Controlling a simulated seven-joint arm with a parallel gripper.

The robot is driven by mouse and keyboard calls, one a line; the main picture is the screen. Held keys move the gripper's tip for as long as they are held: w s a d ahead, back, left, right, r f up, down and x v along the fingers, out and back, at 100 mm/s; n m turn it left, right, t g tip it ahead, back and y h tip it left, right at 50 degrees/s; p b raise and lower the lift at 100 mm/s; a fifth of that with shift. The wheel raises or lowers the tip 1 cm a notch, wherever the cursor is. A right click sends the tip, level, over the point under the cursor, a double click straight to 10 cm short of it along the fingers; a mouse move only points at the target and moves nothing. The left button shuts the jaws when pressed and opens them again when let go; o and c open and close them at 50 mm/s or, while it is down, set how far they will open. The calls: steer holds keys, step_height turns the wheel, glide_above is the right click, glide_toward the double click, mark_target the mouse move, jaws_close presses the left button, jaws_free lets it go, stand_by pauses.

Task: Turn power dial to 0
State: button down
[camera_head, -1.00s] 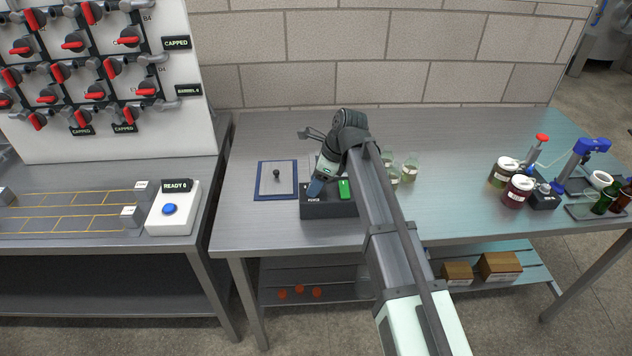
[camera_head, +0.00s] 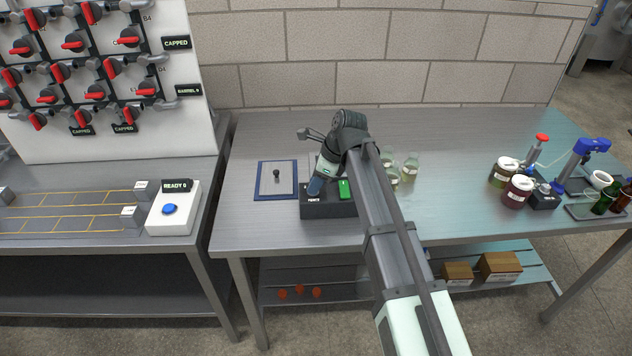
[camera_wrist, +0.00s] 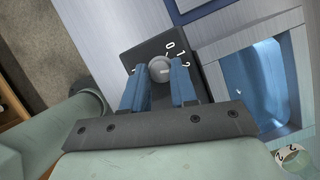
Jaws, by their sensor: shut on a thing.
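The power dial (camera_wrist: 160,69) is a small round grey knob on a dark box, with the white numbers 0, 1 and 2 printed beside it in the wrist view. My gripper (camera_head: 315,187) has its blue fingers shut on the dial, one on each side. A short pale line lies between the knob and the 0; I cannot tell for sure whether it belongs to the knob or the panel. My fingers hide the dial there.
A blue-framed plate (camera_head: 262,193) with a black knob lies left of the box. Glass beakers (camera_head: 411,168) stand right, close behind my arm. Jars (camera_head: 517,191) and a blue-topped stand (camera_head: 588,148) are farther right. A white button box (camera_head: 183,222) sits on the left bench.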

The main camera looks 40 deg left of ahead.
steer(key=shift+w+n, duration=0.1)
steer(key=shift+n, duration=0.2)
steer(key=n, duration=0.2)
steer(key=n+g+h, duration=0.1)
steer(key=n, duration=0.2)
steer(key=shift+w+a+n+g+h, duration=0.15)
steer(key=shift+a+n+g+h, duration=0.15)
steer(key=shift+g+h, duration=0.1)
steer(key=n+h, duration=0.2)
steer(key=n, duration=0.3)
steer(key=shift+n, duration=0.3)
steer(key=c, duration=0.9)
jaws_free()
